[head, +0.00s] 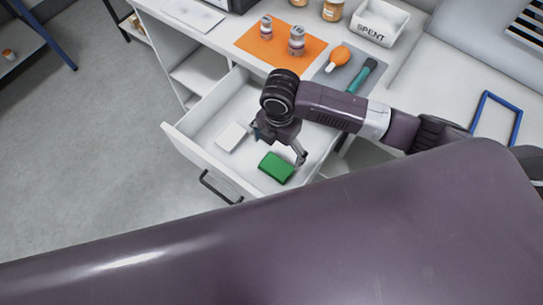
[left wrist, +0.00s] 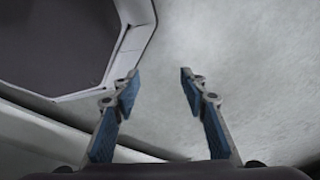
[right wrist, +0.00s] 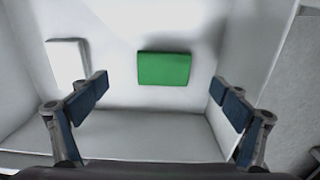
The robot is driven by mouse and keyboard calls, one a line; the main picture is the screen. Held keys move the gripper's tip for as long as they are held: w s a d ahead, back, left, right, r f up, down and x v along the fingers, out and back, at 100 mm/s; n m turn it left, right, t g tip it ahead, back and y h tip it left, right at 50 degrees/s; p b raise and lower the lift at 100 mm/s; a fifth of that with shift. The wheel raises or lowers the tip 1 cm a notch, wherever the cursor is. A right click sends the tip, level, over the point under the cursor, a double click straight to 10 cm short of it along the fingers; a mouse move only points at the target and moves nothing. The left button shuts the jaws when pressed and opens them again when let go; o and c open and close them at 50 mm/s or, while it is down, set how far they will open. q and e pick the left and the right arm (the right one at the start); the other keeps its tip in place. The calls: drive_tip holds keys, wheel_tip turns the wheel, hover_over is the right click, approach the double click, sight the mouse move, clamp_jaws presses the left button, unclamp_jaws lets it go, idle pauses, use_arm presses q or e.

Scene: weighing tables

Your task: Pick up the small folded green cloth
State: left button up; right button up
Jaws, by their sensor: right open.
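The small folded green cloth (head: 276,168) lies flat on the floor of the open white drawer (head: 187,149). My right gripper (head: 279,145) is inside the drawer space, just above and beside the cloth in the head view. In the right wrist view the cloth (right wrist: 164,69) lies ahead, between the lines of the two open fingers (right wrist: 160,90), and they do not touch it. My left gripper is open and empty in the left wrist view (left wrist: 160,75), over grey floor. It is not visible in the head view.
A white folded cloth or block (head: 231,136) lies left of the green cloth in the drawer. The counter above holds an orange mat (head: 262,45) with two jars, an orange bulb (head: 341,54), a teal-handled tool (head: 363,74) and a "SPENT" bin (head: 377,33).

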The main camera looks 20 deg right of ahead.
sight(278, 164)
drive_tip(key=shift+s+d+f, duration=0.1)
drive_tip(key=shift+f, duration=0.2)
drive_tip(key=shift+s+f+p, duration=0.15)
drive_tip(key=shift+f, duration=0.5)
drive_tip(key=shift+s+f+p, duration=0.15)
drive_tip(key=shift+f, duration=0.45)
wheel_tip(278, 164, down, 3)
drive_tip(key=shift+s+r+p, duration=0.1)
drive_tip(key=shift+r+p, duration=0.1)
drive_tip(key=shift+p, duration=0.1)
wheel_tip(278, 164, down, 2)
drive_tip(key=c, duration=1.1)
use_arm(q)
drive_tip(key=shift+g, duration=0.3)
drive_tip(key=s, duration=0.5)
drive_tip(key=shift+a+r, duration=0.1)
drive_tip(key=shift+r, duration=0.2)
drive_tip(key=shift+w, duration=0.1)
use_arm(e)
drive_tip(key=shift+r, duration=0.15)
